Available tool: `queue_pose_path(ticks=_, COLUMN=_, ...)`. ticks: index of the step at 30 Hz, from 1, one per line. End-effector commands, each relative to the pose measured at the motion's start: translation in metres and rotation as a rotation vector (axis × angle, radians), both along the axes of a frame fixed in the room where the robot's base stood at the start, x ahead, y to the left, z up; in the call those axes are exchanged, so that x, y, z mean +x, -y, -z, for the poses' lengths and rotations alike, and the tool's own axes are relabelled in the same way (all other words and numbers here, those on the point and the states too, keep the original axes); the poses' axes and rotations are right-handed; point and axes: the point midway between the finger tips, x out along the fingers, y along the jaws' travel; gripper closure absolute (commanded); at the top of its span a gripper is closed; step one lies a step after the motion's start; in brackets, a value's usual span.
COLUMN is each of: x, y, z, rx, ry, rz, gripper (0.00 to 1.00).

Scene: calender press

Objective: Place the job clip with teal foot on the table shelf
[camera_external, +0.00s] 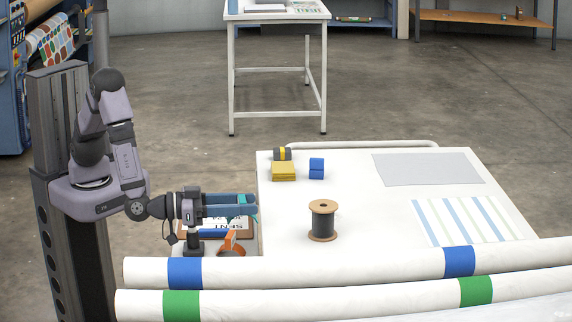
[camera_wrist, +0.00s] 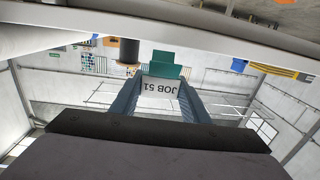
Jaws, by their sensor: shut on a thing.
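My gripper (camera_external: 247,206) reaches right from the arm, level, at the left edge of the white table (camera_external: 350,225). It is shut on the job clip, whose teal foot (camera_external: 254,212) shows at the fingertips. In the wrist view, my gripper (camera_wrist: 160,98) holds the clip between its two blue-grey fingers. The white card (camera_wrist: 160,90) reads "JOB 51" upside down, with the teal foot (camera_wrist: 164,70) beyond it. The table's pale edge (camera_wrist: 200,30) crosses the top of that view. I cannot make out a separate table shelf with certainty.
A dark spool (camera_external: 323,220), yellow block (camera_external: 283,171) and blue block (camera_external: 316,168) stand on the table. White rolls (camera_external: 350,265) cross the front. The table's middle is mostly clear.

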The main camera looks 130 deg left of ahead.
Motion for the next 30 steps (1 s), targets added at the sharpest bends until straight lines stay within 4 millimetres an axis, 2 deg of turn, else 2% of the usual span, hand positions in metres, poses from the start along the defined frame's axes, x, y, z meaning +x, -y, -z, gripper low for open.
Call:
queue_pose_path(ticks=1, x=-0.008, y=0.017, z=0.014, rx=0.003, ry=0.0, rz=0.018, gripper=0.8)
queue_pose_path(ticks=3, x=-0.018, y=0.033, z=0.021, rx=0.007, ry=-0.001, rz=0.032, gripper=0.8)
queue_pose_path(ticks=9, x=-0.042, y=0.064, z=0.034, rx=0.023, ry=-0.003, rz=0.063, gripper=0.8)
queue_pose_path(ticks=14, x=-0.053, y=0.074, z=0.036, rx=0.029, ry=-0.002, rz=0.073, gripper=0.8)
queue_pose_path(ticks=20, x=-0.055, y=0.075, z=0.039, rx=0.032, ry=-0.004, rz=0.074, gripper=0.8)
queue_pose_path(ticks=30, x=-0.054, y=0.075, z=0.087, rx=0.033, ry=-0.007, rz=0.074, gripper=0.8)
